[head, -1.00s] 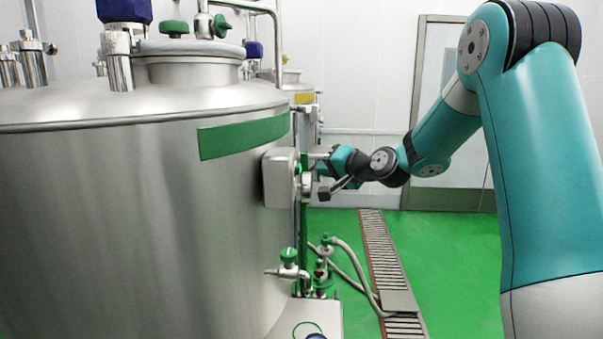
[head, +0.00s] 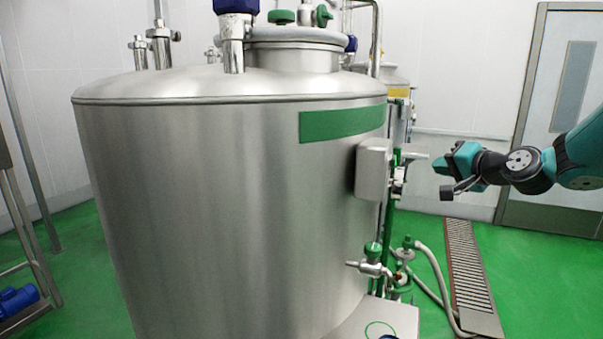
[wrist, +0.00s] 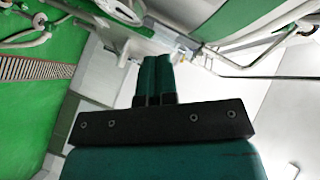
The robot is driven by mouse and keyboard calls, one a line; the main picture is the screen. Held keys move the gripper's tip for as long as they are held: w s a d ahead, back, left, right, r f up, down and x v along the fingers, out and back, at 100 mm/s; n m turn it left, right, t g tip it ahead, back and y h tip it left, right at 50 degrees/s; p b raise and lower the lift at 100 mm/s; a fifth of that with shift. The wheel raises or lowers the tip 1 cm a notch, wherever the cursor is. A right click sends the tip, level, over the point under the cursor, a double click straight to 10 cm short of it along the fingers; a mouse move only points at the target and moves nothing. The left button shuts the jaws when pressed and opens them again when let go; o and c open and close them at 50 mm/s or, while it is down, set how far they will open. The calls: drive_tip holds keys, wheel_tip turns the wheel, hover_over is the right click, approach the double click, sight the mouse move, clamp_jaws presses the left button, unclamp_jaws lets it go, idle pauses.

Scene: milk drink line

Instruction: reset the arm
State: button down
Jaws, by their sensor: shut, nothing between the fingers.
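My arm reaches in from the right edge of the head view, its teal and black links stretched toward the tank. My gripper (head: 446,169) is at the arm's end, to the right of the tank's side box and apart from it in the picture. In the wrist view my gripper (wrist: 155,60) shows two dark green fingers side by side, shut with nothing between them. The steel tank (head: 230,200) fills the middle of the head view, with a green band (head: 341,123) near its top. A grey box (head: 373,169) is fixed to its right side.
A green-handled valve (head: 372,257) and a pale hose (head: 432,270) lie low beside the tank. A floor drain grate (head: 474,270) runs at the right. A door (head: 567,100) stands behind my arm. Green floor is open around the grate.

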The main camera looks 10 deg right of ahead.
drive_tip(key=s+a+f+n+g+y, duration=0.2)
drive_tip(key=s+a+n+g, duration=0.3)
drive_tip(key=a, duration=0.6)
drive_tip(key=s+a+f+n+g+y, duration=0.1)
drive_tip(key=s+a+n+g+y, duration=0.2)
drive_tip(key=s+a, duration=0.65)
drive_tip(key=s+a+f+n+g+h, duration=0.1)
drive_tip(key=s+a+f+n+g, duration=0.1)
drive_tip(key=s, duration=0.7)
drive_tip(key=s+a+f+n+g+h+b, duration=0.1)
drive_tip(key=s+a+n+g, duration=0.3)
drive_tip(key=s, duration=0.5)
drive_tip(key=a+f+n+h, duration=0.1)
drive_tip(key=a, duration=0.1)
drive_tip(key=shift+a+f+n+g+h, duration=0.3)
drive_tip(key=shift+n, duration=0.1)
drive_tip(key=shift+s, duration=0.1)
